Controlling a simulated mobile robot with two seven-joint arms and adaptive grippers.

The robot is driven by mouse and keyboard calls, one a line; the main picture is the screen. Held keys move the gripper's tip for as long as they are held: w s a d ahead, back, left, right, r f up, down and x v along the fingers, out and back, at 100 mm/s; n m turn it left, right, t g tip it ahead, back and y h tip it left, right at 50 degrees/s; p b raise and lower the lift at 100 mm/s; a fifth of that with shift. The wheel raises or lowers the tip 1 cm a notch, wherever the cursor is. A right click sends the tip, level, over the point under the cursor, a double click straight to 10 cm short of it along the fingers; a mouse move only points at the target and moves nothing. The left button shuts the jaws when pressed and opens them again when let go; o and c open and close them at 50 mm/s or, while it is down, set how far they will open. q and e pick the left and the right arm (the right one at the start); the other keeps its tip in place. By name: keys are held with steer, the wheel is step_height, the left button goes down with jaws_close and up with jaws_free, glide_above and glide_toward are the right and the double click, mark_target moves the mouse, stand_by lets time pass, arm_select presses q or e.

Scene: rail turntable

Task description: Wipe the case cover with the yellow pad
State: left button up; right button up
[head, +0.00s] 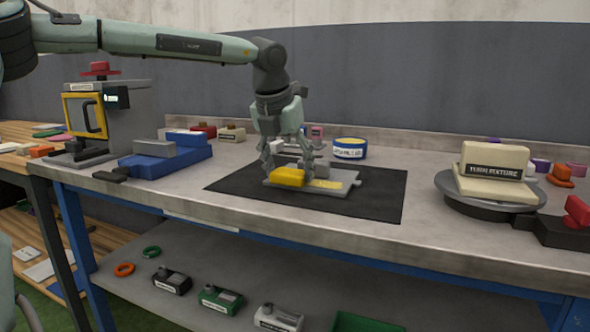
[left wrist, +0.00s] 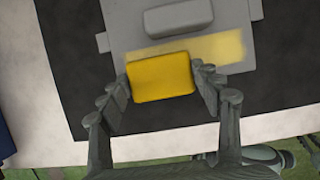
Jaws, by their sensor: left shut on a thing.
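The yellow pad (head: 287,177) is between the fingers of my left gripper (head: 292,165), which is shut on it. The pad lies at the near left part of the grey case cover (head: 338,183), seemingly against its face. In the left wrist view the yellow pad (left wrist: 160,77) sits between the two fingers of my left gripper (left wrist: 162,90). The grey case cover (left wrist: 130,37) lies beyond it, with a raised grey block on top. A yellowish smear (left wrist: 215,48) runs across the cover beside the pad. My right gripper is not in view.
The cover lies on a black mat (head: 375,207) on the metal bench. A turntable (head: 447,192) with a cream fixture (head: 494,176) is at the right. A blue vise (head: 165,157) is at the left. The mat's right part is clear.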

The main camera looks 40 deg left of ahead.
mark_target(276, 170)
arm_select(q)
steer(key=shift+a, duration=0.15)
steer(key=shift+s+a, duration=0.2)
steer(key=shift+a, duration=0.5)
steer(key=shift+s+a, duration=0.15)
steer(key=shift+a, duration=0.55)
steer(key=shift+f, duration=0.1)
steer(key=shift+w+d+b, duration=0.15)
steer(key=shift+d+b, duration=0.25)
steer(key=shift+d, duration=0.4)
steer(key=shift+w+d, duration=0.25)
steer(key=shift+d, duration=0.5)
steer(key=shift+d, duration=0.15)
